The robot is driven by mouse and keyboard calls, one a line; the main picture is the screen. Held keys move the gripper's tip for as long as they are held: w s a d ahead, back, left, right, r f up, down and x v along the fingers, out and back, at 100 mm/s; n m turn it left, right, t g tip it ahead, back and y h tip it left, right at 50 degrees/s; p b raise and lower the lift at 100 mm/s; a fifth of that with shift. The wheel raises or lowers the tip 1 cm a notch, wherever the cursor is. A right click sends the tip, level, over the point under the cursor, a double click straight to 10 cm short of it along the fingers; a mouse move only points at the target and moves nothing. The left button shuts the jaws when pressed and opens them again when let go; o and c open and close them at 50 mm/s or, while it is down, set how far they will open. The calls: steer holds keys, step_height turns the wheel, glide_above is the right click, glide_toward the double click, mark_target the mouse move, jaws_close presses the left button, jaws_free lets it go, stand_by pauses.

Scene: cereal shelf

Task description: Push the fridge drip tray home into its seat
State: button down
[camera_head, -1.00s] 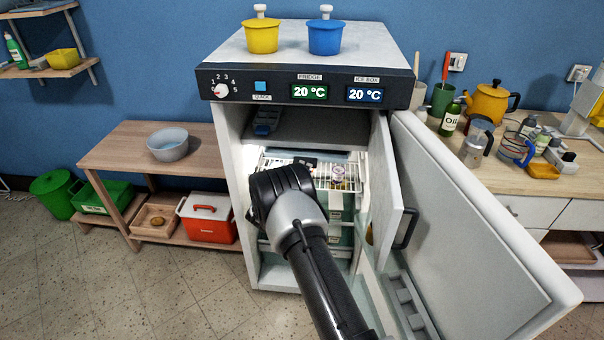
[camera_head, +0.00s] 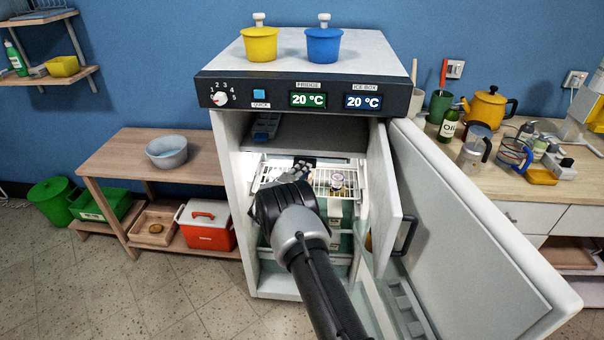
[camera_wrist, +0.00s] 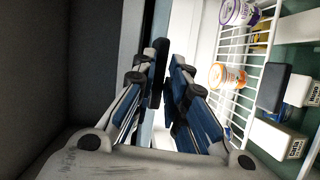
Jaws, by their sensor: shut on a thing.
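My gripper (camera_head: 300,168) reaches into the open fridge (camera_head: 240,200), just below the dark ice box (camera_head: 320,132) and above the wire rack (camera_head: 330,189). In the wrist view my gripper (camera_wrist: 170,75) has its fingers drawn close together, shut on a narrow pale strip. That strip, seen nearly edge-on, seems to be the drip tray (camera_wrist: 159,128). The fingers cover much of it. Its far end and its seat cannot be made out.
Jars stand on the wire rack, among them an orange-labelled one (camera_wrist: 227,75) and a purple-labelled one (camera_wrist: 240,12). The ice box door (camera_head: 385,190) and the large fridge door (camera_head: 470,230) stand open on the right. Yellow (camera_head: 259,44) and blue (camera_head: 323,46) tubs stand on top.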

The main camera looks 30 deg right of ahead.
steer(key=shift+w+d+f, duration=0.15)
steer(key=shift+w+d, duration=0.4)
steer(key=shift+w, duration=0.25)
steer(key=c, duration=1.5)
jaws_free()
steer(key=shift+w, duration=0.1)
steer(key=v, duration=1.2)
